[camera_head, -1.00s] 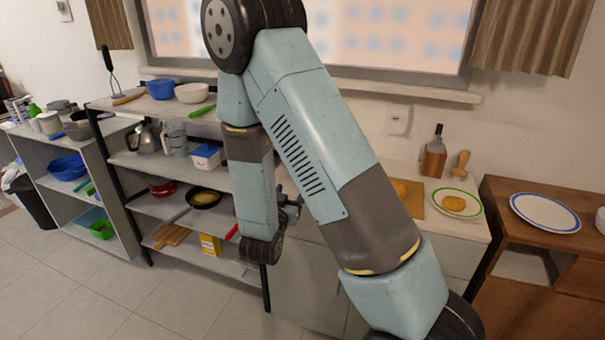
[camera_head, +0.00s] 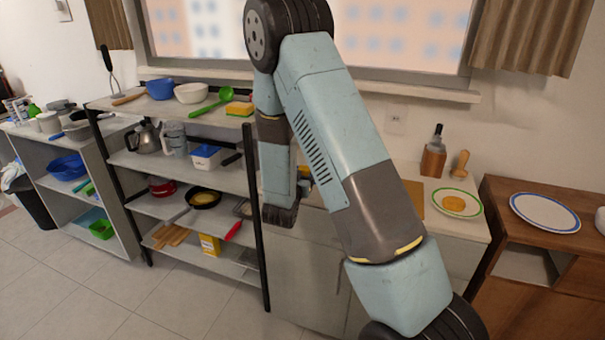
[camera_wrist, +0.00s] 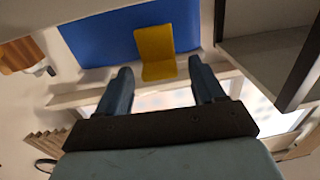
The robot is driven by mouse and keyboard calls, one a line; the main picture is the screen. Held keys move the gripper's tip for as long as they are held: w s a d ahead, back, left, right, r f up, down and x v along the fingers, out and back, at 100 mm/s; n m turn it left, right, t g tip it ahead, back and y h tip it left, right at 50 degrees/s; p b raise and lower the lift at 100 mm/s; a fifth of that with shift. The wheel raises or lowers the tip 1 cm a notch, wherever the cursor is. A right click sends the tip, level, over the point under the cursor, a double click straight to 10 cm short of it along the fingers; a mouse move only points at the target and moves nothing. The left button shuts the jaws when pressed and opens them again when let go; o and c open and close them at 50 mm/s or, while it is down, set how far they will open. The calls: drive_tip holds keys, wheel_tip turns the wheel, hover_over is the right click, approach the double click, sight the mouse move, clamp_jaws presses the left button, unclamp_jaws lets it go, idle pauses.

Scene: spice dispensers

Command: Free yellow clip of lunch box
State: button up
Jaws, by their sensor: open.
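The lunch box (camera_wrist: 100,40) shows in the wrist view as a flat blue face at the top. Its yellow clip (camera_wrist: 154,45) is an L-shaped tab, with one part against the blue face and a lower flap sticking out. My gripper (camera_wrist: 161,70) is open, with one dark finger on each side of the clip's lower end. The fingers look apart from the clip, and nothing is held. In the head view my arm hides most of the lunch box area; a small yellow patch beside my wrist cannot be told for sure.
A shelf rack (camera_head: 190,207) with pans and bowls stands left of my arm. A yellow sponge (camera_head: 239,109) lies on its top.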

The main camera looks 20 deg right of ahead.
drive_tip(key=c, duration=1.1)
drive_tip(key=shift+o, duration=0.2)
drive_tip(key=shift+s+a+f+t+h, duration=0.2)
drive_tip(key=shift+f+t+h, duration=0.1)
drive_tip(key=shift+t, duration=0.2)
drive_tip(key=shift+s+a+f+t+h, duration=0.1)
drive_tip(key=shift+s+f+t+h, duration=0.15)
drive_tip(key=shift+t, duration=0.25)
drive_tip(key=shift+s+a+f+t+h, duration=0.1)
drive_tip(key=shift+s+f+t+h, duration=0.1)
drive_tip(key=shift+f+t+h, duration=0.4)
drive_tip(key=shift+s+a+f+t+h, duration=0.15)
drive_tip(key=shift+t+h, duration=0.2)
drive_tip(key=shift+t, duration=0.55)
drive_tip(key=shift+r, duration=0.1)
drive_tip(key=o, duration=1.1)
drive_tip(key=shift+c, duration=0.2)
